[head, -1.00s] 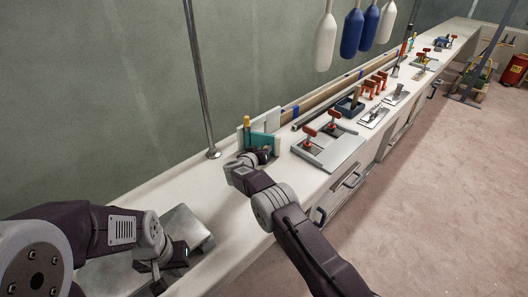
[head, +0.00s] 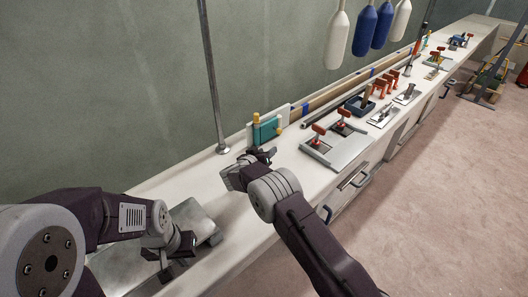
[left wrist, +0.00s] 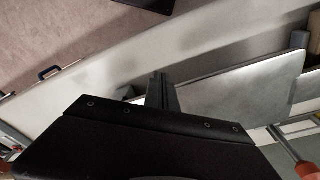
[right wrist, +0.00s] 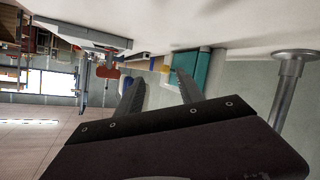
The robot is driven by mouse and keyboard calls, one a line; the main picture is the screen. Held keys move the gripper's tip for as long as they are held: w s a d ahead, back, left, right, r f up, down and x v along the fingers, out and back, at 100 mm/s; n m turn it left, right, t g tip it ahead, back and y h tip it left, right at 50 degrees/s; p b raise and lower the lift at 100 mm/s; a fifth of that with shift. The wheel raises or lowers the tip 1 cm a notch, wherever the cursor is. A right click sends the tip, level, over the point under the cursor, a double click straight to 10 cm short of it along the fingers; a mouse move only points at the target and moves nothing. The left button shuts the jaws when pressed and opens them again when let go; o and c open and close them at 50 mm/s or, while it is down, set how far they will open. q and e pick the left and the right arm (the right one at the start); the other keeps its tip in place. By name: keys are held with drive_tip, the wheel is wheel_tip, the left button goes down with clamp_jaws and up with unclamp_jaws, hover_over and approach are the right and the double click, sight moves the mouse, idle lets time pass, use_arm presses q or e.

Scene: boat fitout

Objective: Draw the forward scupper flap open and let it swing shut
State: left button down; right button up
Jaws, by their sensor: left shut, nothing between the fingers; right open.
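A teal piece with a yellow knob (head: 268,131) stands upright against a white plate at the wall side of the bench. I cannot tell for certain that it is the forward scupper flap. In the right wrist view the teal piece (right wrist: 201,70) is beyond my fingers. My right gripper (head: 264,157) is open and empty, just in front of the teal piece and apart from it. It also shows in the right wrist view (right wrist: 157,88). My left gripper (left wrist: 162,90) is shut and empty beside a grey metal plate (left wrist: 235,90), which lies on the bench in the head view (head: 193,219).
A grey post (head: 214,90) rises from the bench behind my arms. Blue and white fenders (head: 364,32) hang above.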

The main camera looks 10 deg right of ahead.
sight(192, 273)
use_arm(q)
wheel_tip(192, 273, down, 5)
drive_tip(key=b, duration=0.5)
drive_tip(key=shift+f+b, duration=0.15)
drive_tip(key=shift+b, duration=0.15)
use_arm(e)
drive_tip(key=shift+s+a, duration=0.55)
drive_tip(key=shift+s, duration=0.1)
use_arm(q)
drive_tip(key=shift+f+b, duration=0.6)
use_arm(e)
drive_tip(key=shift+s+r, duration=0.25)
drive_tip(key=shift+s+a+r, duration=0.1)
drive_tip(key=shift+s+r, duration=0.05)
drive_tip(key=shift+r, duration=0.1)
